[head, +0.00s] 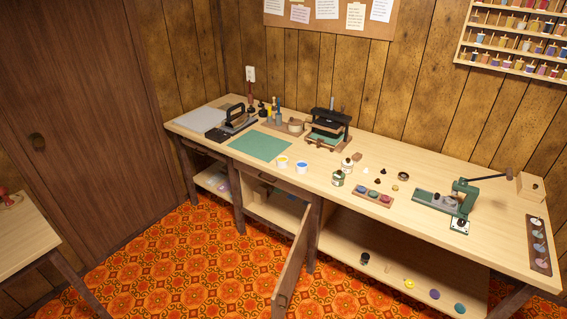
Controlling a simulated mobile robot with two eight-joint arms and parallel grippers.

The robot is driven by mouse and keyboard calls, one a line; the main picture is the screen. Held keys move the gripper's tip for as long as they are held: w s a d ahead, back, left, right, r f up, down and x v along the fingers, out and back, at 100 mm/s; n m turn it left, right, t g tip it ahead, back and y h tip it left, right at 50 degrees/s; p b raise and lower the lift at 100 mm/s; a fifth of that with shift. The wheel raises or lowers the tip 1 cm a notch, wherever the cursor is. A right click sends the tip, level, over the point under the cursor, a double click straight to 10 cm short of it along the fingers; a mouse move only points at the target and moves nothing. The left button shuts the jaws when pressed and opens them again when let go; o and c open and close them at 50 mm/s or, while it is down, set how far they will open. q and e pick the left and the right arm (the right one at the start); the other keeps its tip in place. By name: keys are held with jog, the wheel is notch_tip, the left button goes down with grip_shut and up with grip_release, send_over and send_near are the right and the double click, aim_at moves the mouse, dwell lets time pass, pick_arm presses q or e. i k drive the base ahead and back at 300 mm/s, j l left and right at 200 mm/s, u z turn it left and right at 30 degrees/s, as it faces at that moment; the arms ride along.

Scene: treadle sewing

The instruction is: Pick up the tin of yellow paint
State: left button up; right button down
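A small white tin with a yellow top (282,162) stands upright on the long wooden workbench (400,237), at the front edge of the green mat. A similar white tin with a blue top (301,168) stands just to its right. I take the yellow-topped one for the tin of yellow paint; no label is readable. Neither of my grippers shows in the head view.
A green mat (260,146) and a black press (328,128) are near the tins. Below, a cupboard door (291,270) hangs open toward the room. Patterned floor (170,265) in front is clear.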

aim_at(282, 161)
jog(key=i+j+u, duration=0.35)
jog(key=i+u, duration=0.35)
jog(key=i, duration=0.2)
jog(key=i+j+z, duration=0.2)
jog(key=i+z, duration=0.2)
jog(key=i+j+z, duration=0.4)
jog(key=i, duration=0.2)
jog(key=i+j+z, duration=0.35)
jog(key=i+j, duration=0.1)
jog(key=j, duration=0.05)
